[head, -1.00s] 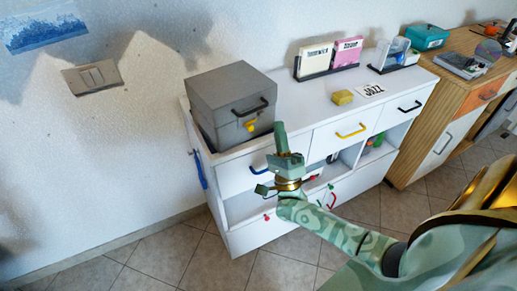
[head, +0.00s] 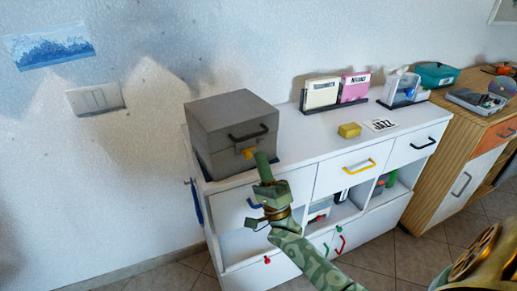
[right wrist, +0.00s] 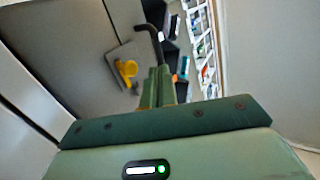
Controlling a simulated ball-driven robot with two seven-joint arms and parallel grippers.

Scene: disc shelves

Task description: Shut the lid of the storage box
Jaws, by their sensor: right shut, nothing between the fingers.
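The grey storage box (head: 212,135) stands on the left end of the white cabinet. Its lid (head: 230,108) lies down over the box, and no open gap shows. A black handle (head: 248,133) is on the lid's front, with a yellow latch (head: 248,153) below it; both also show in the right wrist view, handle (right wrist: 153,40) and latch (right wrist: 125,72). My right gripper (head: 262,160) is shut and empty, in front of the box, just right of the latch and below the handle. Whether it touches the box cannot be told. My left gripper is out of view.
The white cabinet (head: 300,150) has a yellow block (head: 349,130), a label card (head: 380,125) and two upright boxes (head: 338,90) on its top. A yellow drawer handle (head: 360,167) sticks out at the front. A wooden cabinet (head: 462,120) stands to the right.

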